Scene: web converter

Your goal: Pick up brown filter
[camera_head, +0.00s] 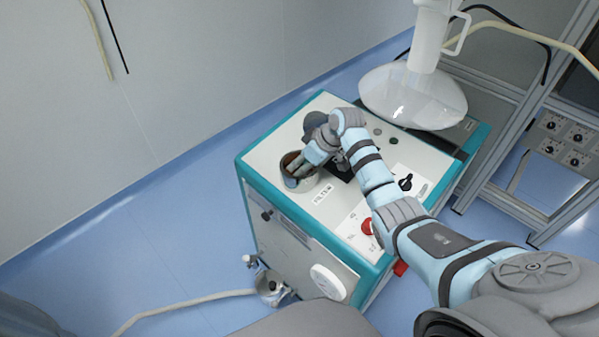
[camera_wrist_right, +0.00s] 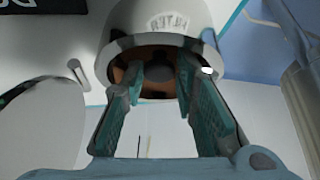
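My right gripper (camera_head: 296,170) is at the holder in the head view. In the wrist view its two fingers (camera_wrist_right: 160,76) are apart, with tips at or inside the mouth. Whether they touch the filter I cannot tell. My left gripper is out of view.
The machine (camera_head: 320,205) has a white top with teal edges, a red button (camera_head: 367,227) and a black knob (camera_head: 405,182). A large glass flask (camera_head: 413,97) stands at its back right. A metal rack (camera_head: 560,140) is at the right. A hose (camera_head: 185,302) lies on the blue floor.

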